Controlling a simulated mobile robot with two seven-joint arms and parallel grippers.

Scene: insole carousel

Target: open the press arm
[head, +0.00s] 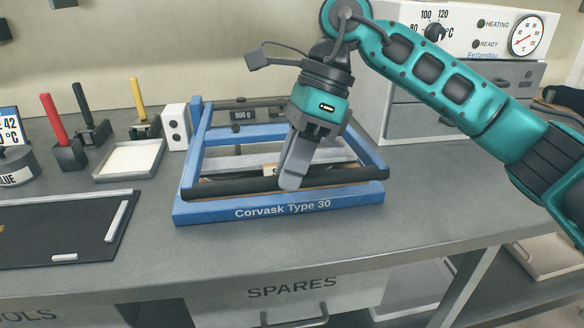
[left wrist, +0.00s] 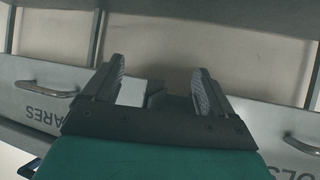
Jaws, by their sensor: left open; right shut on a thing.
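The press (head: 280,209) is a blue frame labelled "Corvask Type 30" on the grey bench. Its press arm has blue side bars (head: 363,145) and a dark cross bar (head: 225,188) at the front, which lies low, just above the front of the base. My right gripper (head: 291,183) comes down from above and is shut on this cross bar near its middle, hiding that part of it. A small label behind the bar is partly covered. My left gripper (left wrist: 155,88) shows only in the left wrist view, open and empty, facing the drawer fronts below the bench.
Left of the press stand a white block (head: 174,127), a pale tray (head: 130,160) and red, black and yellow handles in holders. A dark mat (head: 60,230) lies front left. A heating unit (head: 470,35) stands back right. Bench in front of the press is clear.

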